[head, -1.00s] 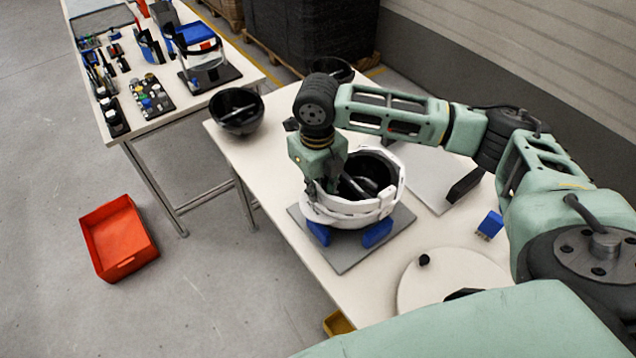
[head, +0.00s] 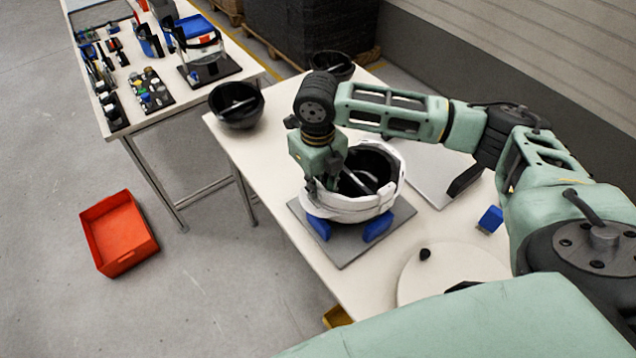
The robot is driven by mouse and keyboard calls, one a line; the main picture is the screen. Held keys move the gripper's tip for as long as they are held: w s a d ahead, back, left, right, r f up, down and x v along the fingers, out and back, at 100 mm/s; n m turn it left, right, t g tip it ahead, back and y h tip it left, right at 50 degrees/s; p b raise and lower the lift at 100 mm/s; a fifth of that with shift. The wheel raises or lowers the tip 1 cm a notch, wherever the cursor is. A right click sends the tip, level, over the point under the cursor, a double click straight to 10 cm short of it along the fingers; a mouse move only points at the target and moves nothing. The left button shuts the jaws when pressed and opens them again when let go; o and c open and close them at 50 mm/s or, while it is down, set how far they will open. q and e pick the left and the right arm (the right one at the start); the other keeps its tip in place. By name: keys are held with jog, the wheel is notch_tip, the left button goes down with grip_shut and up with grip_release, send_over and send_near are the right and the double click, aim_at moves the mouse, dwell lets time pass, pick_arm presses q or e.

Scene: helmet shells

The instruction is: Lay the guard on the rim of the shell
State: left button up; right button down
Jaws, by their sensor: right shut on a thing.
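A black bowl-shaped shell (head: 372,166) stands with its open side up on blue supports over a grey plate. The white guard (head: 352,206) curves around the shell at rim height and hides most of its outer wall. My right gripper (head: 331,182) points down at the left part of the rim and is shut on the guard. The gripper body hides part of the rim there, so I cannot tell whether the guard touches the shell all round. My left gripper is out of view.
The grey plate (head: 345,253) lies on a pale table (head: 270,203). Blue blocks (head: 376,227) flank the shell. A black bowl (head: 237,104) and another (head: 332,66) stand at the back. A round white disc (head: 452,270) and small blue block (head: 491,218) lie right. A red bin (head: 119,233) is on the floor.

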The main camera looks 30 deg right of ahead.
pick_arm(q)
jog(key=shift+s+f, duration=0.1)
pick_arm(e)
jog(key=shift+f, duration=0.2)
jog(key=c, duration=1.6)
grip_release()
jog(key=shift+c, duration=0.2)
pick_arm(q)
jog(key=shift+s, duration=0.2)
pick_arm(e)
jog(key=shift+r, duration=0.15)
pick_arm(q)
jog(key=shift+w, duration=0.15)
pick_arm(e)
notch_tip(320, 180, up, 12)
jog(key=shift+f, duration=0.1)
